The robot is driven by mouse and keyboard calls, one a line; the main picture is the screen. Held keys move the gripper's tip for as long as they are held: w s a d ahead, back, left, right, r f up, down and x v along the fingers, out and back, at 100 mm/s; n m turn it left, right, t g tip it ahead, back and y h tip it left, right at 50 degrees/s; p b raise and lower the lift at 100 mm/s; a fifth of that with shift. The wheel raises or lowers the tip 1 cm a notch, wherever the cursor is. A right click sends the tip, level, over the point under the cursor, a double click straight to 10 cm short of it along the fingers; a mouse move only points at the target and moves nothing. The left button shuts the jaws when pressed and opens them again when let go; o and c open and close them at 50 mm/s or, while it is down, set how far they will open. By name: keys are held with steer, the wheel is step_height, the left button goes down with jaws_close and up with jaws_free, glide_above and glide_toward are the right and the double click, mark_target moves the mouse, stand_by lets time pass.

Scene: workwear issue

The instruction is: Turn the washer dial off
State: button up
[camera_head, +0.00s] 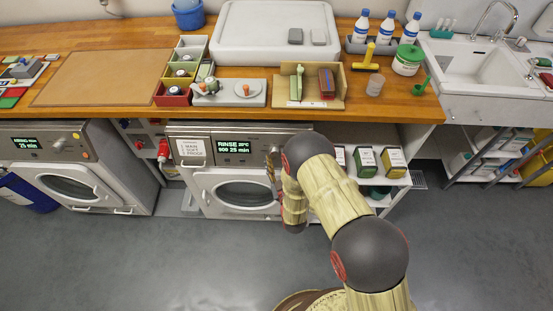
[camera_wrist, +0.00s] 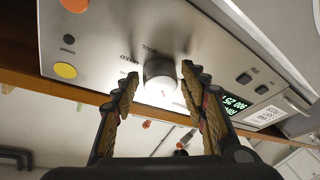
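The washer (camera_head: 196,183) is the front-loading machine in the middle of the head view, under the wooden counter. In the head view my arm hides the dial. My gripper (camera_wrist: 160,82) is open, with one finger on each side of the dial in the wrist view. I cannot tell whether the fingers touch it. In the head view my gripper (camera_head: 274,168) is at the right part of the washer front.
An orange button (camera_wrist: 74,5) and a yellow button (camera_wrist: 65,70) are on the same panel. A second machine (camera_head: 60,140) with its own display stands at the left. Boxes stand on a low shelf (camera_head: 380,178) right of the washer. The grey floor (camera_head: 170,265) in front is clear.

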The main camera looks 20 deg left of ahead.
steer(key=c, duration=0.8)
steer(key=shift+a, duration=0.1)
steer(key=m+b, duration=0.1)
steer(key=m+t+b, duration=0.1)
steer(key=m, duration=0.1)
steer(key=m+h+b, duration=0.1)
steer(key=shift+s+a+f+t, duration=0.1)
steer(key=shift+a+f+t, duration=0.1)
steer(key=shift+f+t, duration=0.1)
steer(key=m+h+b, duration=0.1)
steer(key=m+b, duration=0.1)
steer(key=m, duration=0.1)
steer(key=m+t+h+b, duration=0.1)
steer(key=m+h+b, duration=0.1)
steer(key=m, duration=0.2)
steer(key=shift+a+r, duration=0.15)
steer(key=shift+a, duration=0.05)
steer(key=shift+m, duration=0.4)
steer(key=o, duration=1.1)
steer(key=shift+o, duration=0.2)
steer(key=shift+s, duration=0.1)
